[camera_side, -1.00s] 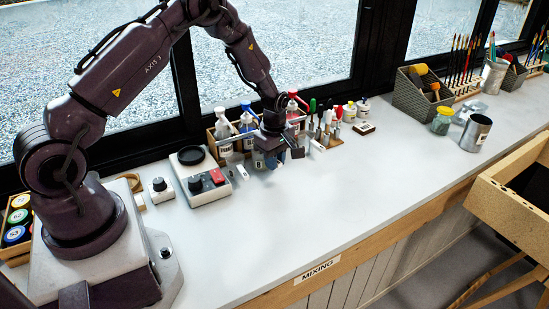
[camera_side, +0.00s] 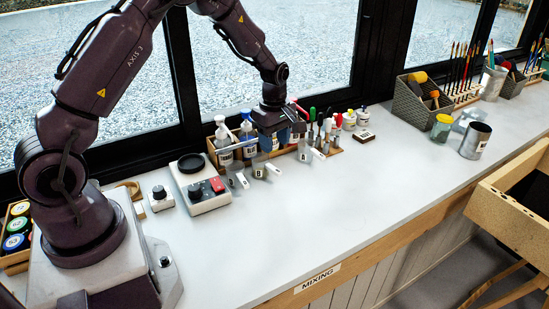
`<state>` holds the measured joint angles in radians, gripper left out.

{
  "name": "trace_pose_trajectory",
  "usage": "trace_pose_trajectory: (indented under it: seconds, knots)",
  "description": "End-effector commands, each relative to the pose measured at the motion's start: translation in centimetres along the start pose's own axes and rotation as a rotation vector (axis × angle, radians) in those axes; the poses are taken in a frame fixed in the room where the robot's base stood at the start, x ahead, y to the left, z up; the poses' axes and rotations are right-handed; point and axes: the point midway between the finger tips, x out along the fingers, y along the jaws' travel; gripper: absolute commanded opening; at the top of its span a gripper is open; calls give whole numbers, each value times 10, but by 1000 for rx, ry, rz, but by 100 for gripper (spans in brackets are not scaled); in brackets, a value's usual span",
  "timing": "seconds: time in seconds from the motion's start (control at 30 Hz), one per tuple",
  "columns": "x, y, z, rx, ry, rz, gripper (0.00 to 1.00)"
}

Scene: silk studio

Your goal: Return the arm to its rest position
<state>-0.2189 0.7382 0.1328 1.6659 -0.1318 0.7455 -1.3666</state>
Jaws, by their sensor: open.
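My arm reaches from its base at the left over the back of the white worktop (camera_side: 330,205). My gripper (camera_side: 288,138) hangs pointing down in front of the wooden bottle rack (camera_side: 212,152), its fingers apart and nothing visible between them. It covers part of the rack and some bottles. Small labelled scoops (camera_side: 259,172) lie on the worktop just below and in front of it. A white-capped bottle (camera_side: 223,143) and a blue-capped bottle (camera_side: 247,135) stand to its left in the rack.
A scale-like device with a red button (camera_side: 200,188) and a small knob box (camera_side: 160,198) stand left of the scoops. Tools with coloured handles (camera_side: 326,135) and small paint bottles (camera_side: 349,120) are close right. A metal cup (camera_side: 475,140) stands further right. The worktop's front middle is clear.

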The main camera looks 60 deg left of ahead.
Motion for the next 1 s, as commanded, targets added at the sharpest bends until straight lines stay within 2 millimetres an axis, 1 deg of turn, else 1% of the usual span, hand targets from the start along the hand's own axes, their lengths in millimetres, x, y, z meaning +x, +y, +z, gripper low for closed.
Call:
trace_pose_trajectory:
  seconds: [0.03,0.1,0.2,0.33,0.57,0.63,0.67,0.77,0.83,0.87,0.9,0.93,1.0]
  knots:
    - [-11,1,0,1,0,4,46]
    - [-22,1,0,1,1,4,46]
    - [-34,0,0,0,0,2,46]
    - [-40,0,0,0,0,0,46]
    - [-42,0,0,1,0,0,46]
    - [-48,2,3,7,0,14,46]
    - [-54,4,5,11,-1,27,46]
    - [-88,10,14,30,-7,102,46]
    - [-121,6,25,51,-17,164,46]
    - [-136,2,30,63,-22,191,46]
    - [-156,-5,37,85,-28,225,46]
    - [-169,-11,42,110,-31,249,46]
    - [-198,-29,54,186,-33,302,46]
